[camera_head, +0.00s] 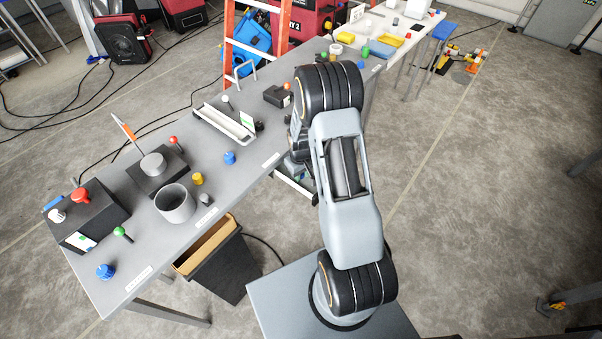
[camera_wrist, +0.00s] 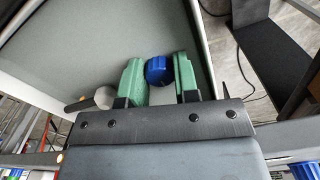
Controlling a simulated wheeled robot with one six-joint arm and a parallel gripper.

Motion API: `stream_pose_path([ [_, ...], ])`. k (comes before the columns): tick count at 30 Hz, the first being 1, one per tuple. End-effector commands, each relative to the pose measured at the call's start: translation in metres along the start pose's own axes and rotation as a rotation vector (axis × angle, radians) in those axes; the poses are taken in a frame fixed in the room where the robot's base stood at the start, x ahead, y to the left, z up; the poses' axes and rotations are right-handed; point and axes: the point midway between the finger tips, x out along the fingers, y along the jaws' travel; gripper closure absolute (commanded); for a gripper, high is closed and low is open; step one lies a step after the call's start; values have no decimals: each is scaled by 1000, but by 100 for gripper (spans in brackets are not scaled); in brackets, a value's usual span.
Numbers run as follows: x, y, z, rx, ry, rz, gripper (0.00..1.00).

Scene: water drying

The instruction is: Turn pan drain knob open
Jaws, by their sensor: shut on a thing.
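In the wrist view a round, ribbed blue knob (camera_wrist: 159,70) sits between the two green fingers of my gripper (camera_wrist: 157,66). The fingers are closed in on either side of it. Behind the knob is a flat grey-green surface (camera_wrist: 120,35) with a pale raised edge. A small grey round piece (camera_wrist: 105,97) is left of the left finger. In the head view my arm hides the gripper and the knob it holds. I cannot tell whether the knob is turned.
The long grey bench (camera_head: 235,185) carries a black box with a red button (camera_head: 81,195), a grey cup (camera_head: 175,203) and loose knobs. A dark bin (camera_head: 222,262) stands below its front edge. An orange ladder (camera_head: 228,45) is behind. The floor at right is mostly clear.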

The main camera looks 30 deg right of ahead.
Motion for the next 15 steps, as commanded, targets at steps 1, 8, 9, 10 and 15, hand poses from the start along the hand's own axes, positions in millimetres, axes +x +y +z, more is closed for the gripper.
stream_pose_path([
  [1,0,0,0,3,0,0,95],
  [8,1,0,0,70,0,0,95],
  [9,1,0,0,94,0,0,95],
  [10,1,0,0,113,0,0,95],
  [15,2,0,0,255,1,0,95],
])
